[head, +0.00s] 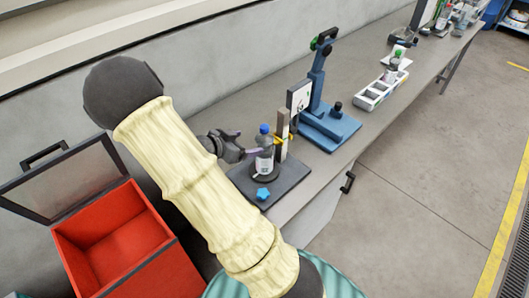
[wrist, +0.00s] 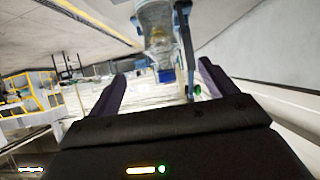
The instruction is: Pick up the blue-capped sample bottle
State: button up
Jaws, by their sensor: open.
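The blue-capped sample bottle (head: 264,160) stands upright on the dark base plate (head: 240,184) of the reel labeller in the head view. It is clear, with a pale label. My gripper (head: 250,147) is open at the bottle's left side, its fingers pointing toward it at upper-body height. I cannot tell whether a finger touches it. In the wrist view a clear, bottle-like shape (wrist: 156,25) shows ahead, between and beyond my open, empty fingers (wrist: 163,72), with a blue part at its lower end.
A post with a yellow part (head: 283,140) stands close right of the bottle. A blue star knob (head: 263,193) is at the plate's front. A blue press-like stand (head: 330,126) and a white rack (head: 380,91) are farther right. A red open box (head: 125,240) is at lower left.

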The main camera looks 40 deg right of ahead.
aim_at(261, 139)
jog(key=x, duration=0.6)
jog(key=shift+w+d+f, duration=0.1)
jog(key=shift+d+f, duration=0.05)
jog(key=shift+d, duration=0.25)
jog(key=shift+d+f+p, duration=0.15)
jog(key=shift+d+p, duration=0.35)
jog(key=x, duration=0.2)
jog(key=p+x, duration=0.1)
jog(key=x, duration=0.1)
jog(key=shift+w+f, duration=0.15)
jog(key=shift+w, duration=0.15)
jog(key=shift+s, duration=0.25)
jog(key=shift+w, duration=0.15)
